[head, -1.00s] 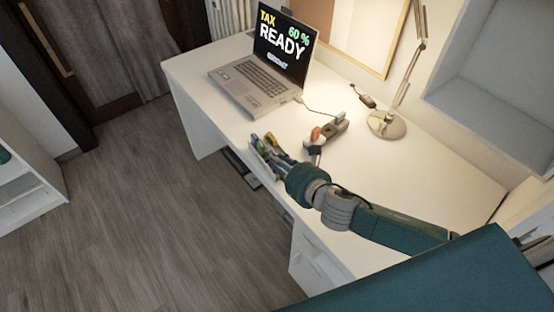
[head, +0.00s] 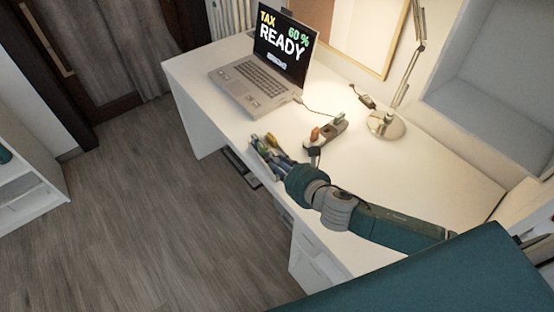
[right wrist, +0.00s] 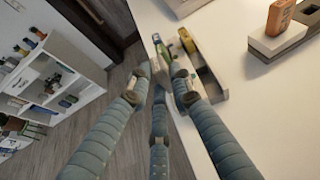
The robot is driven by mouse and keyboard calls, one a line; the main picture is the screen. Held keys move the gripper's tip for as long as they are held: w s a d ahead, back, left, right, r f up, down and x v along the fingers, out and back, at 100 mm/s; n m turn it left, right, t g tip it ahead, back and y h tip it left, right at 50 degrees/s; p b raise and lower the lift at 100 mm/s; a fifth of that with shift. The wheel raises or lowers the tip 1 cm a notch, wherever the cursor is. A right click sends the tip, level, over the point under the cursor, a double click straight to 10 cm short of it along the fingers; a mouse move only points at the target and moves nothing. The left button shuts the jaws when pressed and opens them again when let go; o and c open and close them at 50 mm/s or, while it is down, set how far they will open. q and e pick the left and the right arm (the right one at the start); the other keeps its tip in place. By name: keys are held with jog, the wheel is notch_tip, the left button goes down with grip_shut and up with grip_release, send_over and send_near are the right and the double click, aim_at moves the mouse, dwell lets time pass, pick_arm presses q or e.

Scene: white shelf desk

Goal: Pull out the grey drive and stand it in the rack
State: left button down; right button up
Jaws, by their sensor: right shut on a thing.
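My right gripper (head: 268,153) is at the front edge of the desk, at the rack (right wrist: 208,78) of coloured drives. In the right wrist view its fingers (right wrist: 162,76) are closed in around a small grey piece, which I take to be the grey drive (right wrist: 179,84). The fingers hide most of it, and I cannot tell whether it touches the rack's floor. A green drive (right wrist: 186,42) and a yellow one stand close beyond the fingertips. My left gripper is not in view.
A grey dock (head: 337,127) with an orange drive (head: 315,134) stands behind the gripper, cabled to the laptop (head: 262,75). A desk lamp (head: 386,125) stands at the back. The desk's right part is clear. The floor lies beyond the front edge.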

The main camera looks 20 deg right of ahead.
jog(key=shift+f+b, duration=1.25)
jog(key=shift+f, duration=0.65)
jog(key=o, duration=1)
jog(key=shift+s, duration=0.15)
jog(key=v, duration=1.1)
jog(key=shift+s+d+r, duration=0.15)
jog(key=shift+s, duration=0.15)
